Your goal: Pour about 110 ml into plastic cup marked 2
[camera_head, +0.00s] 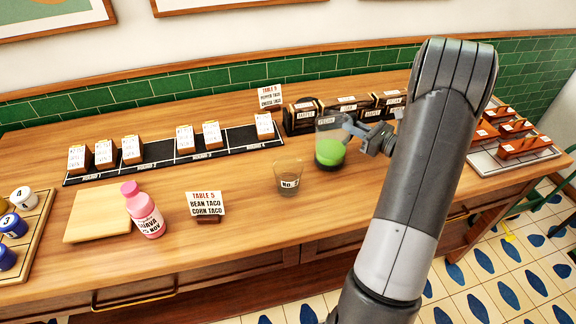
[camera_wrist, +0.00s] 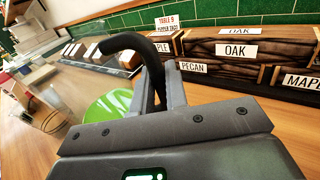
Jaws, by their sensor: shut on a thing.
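A clear jug (camera_head: 330,128) with bright green liquid in its lower part is right of the table's middle. My gripper (camera_head: 362,134) is shut on the jug from the right, apparently at its dark handle, which curves across the wrist view (camera_wrist: 125,42). The jug looks about upright; whether its base touches the table is unclear. The green liquid also shows in the wrist view (camera_wrist: 108,106), partly hidden by my gripper. A clear plastic cup (camera_head: 288,178) with a white "No." label stands just left of and nearer than the jug. Its digit is hard to read, and it looks empty.
A pink bottle (camera_head: 146,212) and wooden board (camera_head: 95,215) stand left. A "Table 5" card (camera_head: 206,205) is left of the cup. Small labelled boxes line a black strip (camera_head: 160,164) behind; dark labelled boxes (camera_head: 302,116) stand behind the jug. The table front before the cup is clear.

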